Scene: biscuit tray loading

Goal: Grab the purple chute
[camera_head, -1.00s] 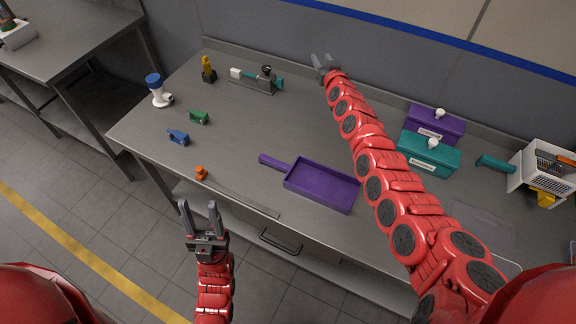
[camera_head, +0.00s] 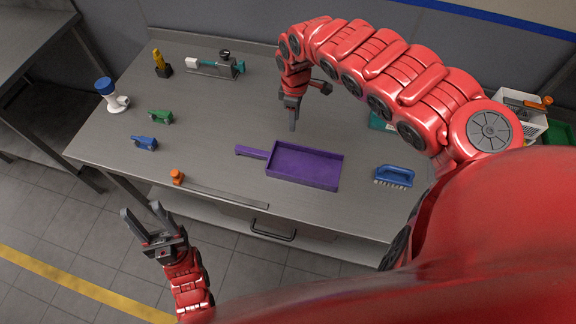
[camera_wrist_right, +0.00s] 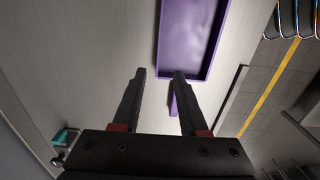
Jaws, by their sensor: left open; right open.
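The purple chute (camera_head: 303,168) is a shallow rectangular tray with a narrow handle at its left end. It lies flat near the front middle of the steel table. My right gripper (camera_head: 293,122) points down above the table, just behind the chute, and does not touch it. In the right wrist view, the gripper (camera_wrist_right: 158,74) has two dark fingers apart with nothing between them, and the chute (camera_wrist_right: 190,38) shows beyond the fingertips. My left gripper (camera_head: 142,219) is open and empty in front of the table's front edge.
An orange-ended metal strip (camera_head: 225,195) lies along the front edge. A blue brush (camera_head: 394,176) lies right of the chute. Blue (camera_head: 144,143) and green (camera_head: 160,116) toy-like items stand left. A teal box (camera_head: 381,121) is partly hidden behind my right arm.

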